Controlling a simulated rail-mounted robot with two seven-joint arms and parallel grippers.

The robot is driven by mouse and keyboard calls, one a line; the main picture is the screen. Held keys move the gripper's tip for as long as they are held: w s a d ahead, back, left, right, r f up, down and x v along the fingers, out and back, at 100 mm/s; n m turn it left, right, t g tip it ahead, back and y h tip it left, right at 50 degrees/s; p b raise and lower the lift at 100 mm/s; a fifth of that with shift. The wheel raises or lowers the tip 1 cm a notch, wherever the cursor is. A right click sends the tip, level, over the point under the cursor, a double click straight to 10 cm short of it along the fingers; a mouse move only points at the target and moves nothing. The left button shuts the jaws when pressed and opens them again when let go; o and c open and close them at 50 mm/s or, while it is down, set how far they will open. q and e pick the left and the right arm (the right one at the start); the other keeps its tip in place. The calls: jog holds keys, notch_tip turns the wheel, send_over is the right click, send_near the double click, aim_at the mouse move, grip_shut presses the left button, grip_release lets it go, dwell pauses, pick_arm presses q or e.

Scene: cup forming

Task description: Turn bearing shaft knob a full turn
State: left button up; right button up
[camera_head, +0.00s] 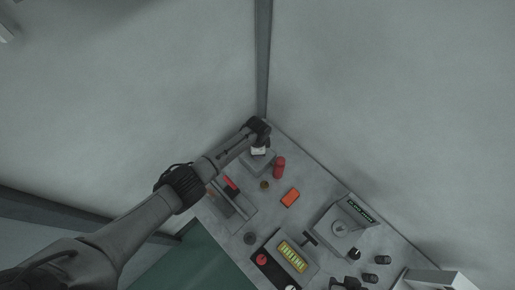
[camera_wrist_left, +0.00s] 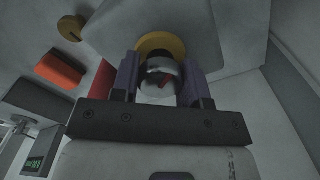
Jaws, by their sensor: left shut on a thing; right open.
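My left arm reaches in from the left to a grey block (camera_head: 265,166) at the far corner of the bench. In the left wrist view my left gripper (camera_wrist_left: 161,75) has its two purple-grey fingers on either side of a shiny, rounded knob (camera_wrist_left: 160,88). It is shut on this knob. A brass-coloured ring (camera_wrist_left: 160,42) sits right behind the knob, on a grey face. In the head view the wrist hides the knob. My right gripper (camera_head: 350,284) shows only in part, dark, at the bottom edge, well away from the knob; it is open.
A red cylinder (camera_head: 279,167) stands close beside the block. A small brass piece (camera_head: 265,185) and an orange box (camera_head: 290,198) lie nearby. A device with a display (camera_head: 360,208), a tray with yellow-green pieces (camera_head: 292,256) and dark cylinders (camera_head: 369,278) are nearer the front.

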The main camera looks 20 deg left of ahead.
pick_arm(q)
jog(key=n+p, duration=0.1)
jog(key=n, duration=0.4)
jog(key=shift+r+n, duration=0.1)
jog(key=shift+n, duration=0.2)
jog(key=n+p, duration=0.1)
jog(key=n, duration=0.4)
jog(key=shift+p, duration=0.3)
jog(key=n, duration=0.6)
jog(key=shift+n+p, duration=0.3)
jog(key=shift+n, duration=0.1)
jog(key=n, duration=1.2)
jog(key=shift+n, duration=0.4)
jog(key=n, duration=0.3)
jog(key=shift+n, duration=0.3)
jog(key=n, duration=0.3)
jog(key=n+b, duration=0.1)
jog(key=n, duration=0.4)
jog(key=shift+n, duration=0.4)
jog(key=shift+n+b, duration=0.55)
jog(key=shift+n, duration=0.95)
